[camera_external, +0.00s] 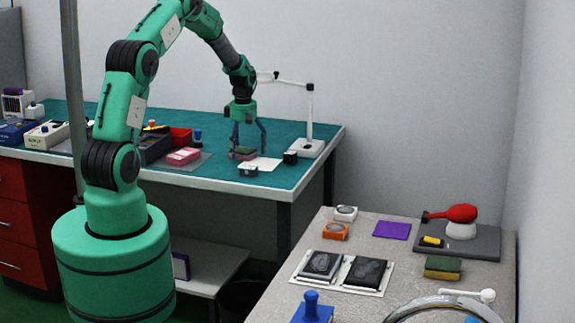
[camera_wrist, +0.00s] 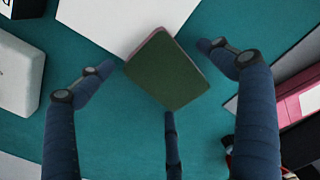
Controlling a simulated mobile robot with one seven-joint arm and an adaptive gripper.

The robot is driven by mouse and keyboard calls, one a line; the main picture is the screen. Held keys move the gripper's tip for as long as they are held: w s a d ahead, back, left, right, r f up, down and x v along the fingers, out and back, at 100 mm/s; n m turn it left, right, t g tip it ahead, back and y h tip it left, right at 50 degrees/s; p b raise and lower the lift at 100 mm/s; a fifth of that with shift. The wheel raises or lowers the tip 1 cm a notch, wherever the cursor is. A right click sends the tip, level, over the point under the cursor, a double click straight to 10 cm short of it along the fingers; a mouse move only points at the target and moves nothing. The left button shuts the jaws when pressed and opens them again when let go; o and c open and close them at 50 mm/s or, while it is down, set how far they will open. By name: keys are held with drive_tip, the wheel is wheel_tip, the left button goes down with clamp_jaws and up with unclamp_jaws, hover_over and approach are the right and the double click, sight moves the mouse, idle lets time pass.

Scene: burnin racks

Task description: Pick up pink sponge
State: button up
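The pink sponge (camera_external: 243,156) lies on the teal bench top, with a dark green scouring side up. The fingers show gaps to the sponge and nothing is held.
Small black blocks (camera_external: 290,157) and a white lamp-like stand (camera_external: 308,145) are to the right. A pink box (camera_external: 184,156) is to the left. A green and yellow sponge (camera_external: 443,268) lies on the grey front bench.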

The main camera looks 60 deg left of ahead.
sight(244, 149)
drive_tip(key=c, duration=0.6)
drive_tip(key=shift+c, duration=0.2)
drive_tip(key=shift+r, duration=0.1)
drive_tip(key=shift+r, duration=0.8)
wheel_tip(244, 149, up, 2)
drive_tip(key=shift+s+d+r+p, duration=0.1)
drive_tip(key=shift+p, duration=0.5)
drive_tip(key=s+d, duration=0.3)
drive_tip(key=s, duration=0.1)
drive_tip(key=s+d+p, duration=0.1)
drive_tip(key=s+d, duration=0.2)
drive_tip(key=s, duration=0.1)
drive_tip(key=s+d+r, duration=0.1)
drive_tip(key=s+d, duration=0.3)
drive_tip(key=shift+s+p, duration=0.15)
drive_tip(key=shift+p, duration=0.25)
